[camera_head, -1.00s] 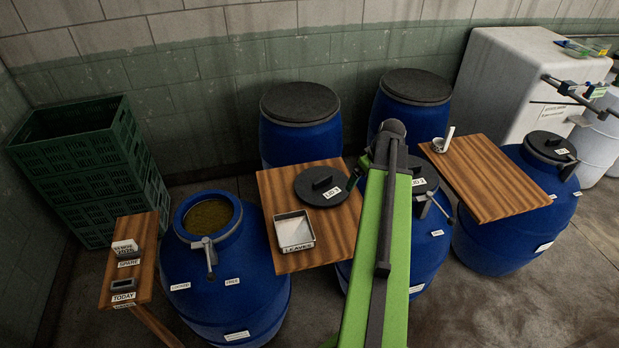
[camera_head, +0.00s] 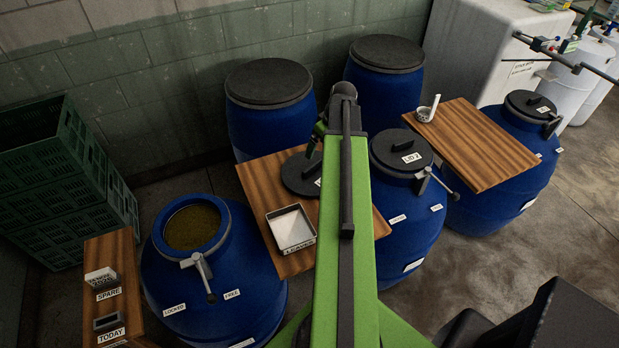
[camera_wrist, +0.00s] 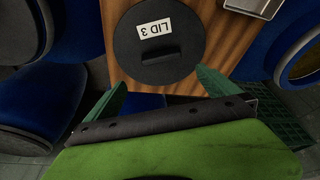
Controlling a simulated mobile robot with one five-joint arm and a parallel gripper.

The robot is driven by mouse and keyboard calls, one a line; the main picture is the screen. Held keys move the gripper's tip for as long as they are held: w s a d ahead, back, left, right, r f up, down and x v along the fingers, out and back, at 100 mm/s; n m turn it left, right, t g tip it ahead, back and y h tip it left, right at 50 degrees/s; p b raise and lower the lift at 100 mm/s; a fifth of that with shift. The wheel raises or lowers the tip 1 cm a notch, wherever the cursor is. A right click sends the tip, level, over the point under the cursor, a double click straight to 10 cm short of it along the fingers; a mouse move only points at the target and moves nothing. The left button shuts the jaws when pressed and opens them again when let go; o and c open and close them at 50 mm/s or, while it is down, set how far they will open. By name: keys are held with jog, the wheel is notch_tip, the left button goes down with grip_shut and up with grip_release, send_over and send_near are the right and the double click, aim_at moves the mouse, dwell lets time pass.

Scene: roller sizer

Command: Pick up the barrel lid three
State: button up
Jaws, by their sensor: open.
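The barrel lid three is a dark round disc (camera_wrist: 158,42) with a bar handle and a white "LID 3" label. It lies flat on a wooden board in the wrist view. In the head view the lid (camera_head: 297,174) is partly hidden behind my arm. My gripper (camera_wrist: 161,77) is open and empty, its two green fingers spread on either side of the lid's near edge in the picture. The handle lies between and beyond the fingertips. In the head view one green finger of my gripper (camera_head: 317,138) shows above the lid; the rest is hidden.
An open blue barrel (camera_head: 215,270) stands left, and a barrel closed with lid two (camera_head: 402,150) right. Two lidded barrels stand behind. Green crates (camera_head: 60,180) are far left.

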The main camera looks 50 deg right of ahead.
jog(key=b, duration=0.7)
send_over(313, 165)
jog(key=s, duration=0.2)
notch_tip(313, 165, down, 8)
jog(key=shift+f, duration=0.1)
jog(key=b+x, duration=0.5)
jog(key=shift+w+a+f, duration=0.15)
jog(key=shift+w+f, duration=0.1)
jog(key=shift+f, duration=0.1)
jog(key=shift+r, duration=0.2)
jog(key=c, duration=1.5)
notch_tip(313, 165, up, 5)
jog(key=p, duration=0.5)
jog(key=shift+f, duration=0.15)
jog(key=s+d+r+p, duration=0.2)
jog(key=s, duration=0.1)
jog(key=s+d+r+p, duration=0.2)
jog(key=s+d, duration=0.1)
jog(key=s+d+r+p, duration=0.2)
jog(key=s, duration=0.1)
jog(key=shift+d+r, duration=0.15)
jog(key=shift+d, duration=0.05)
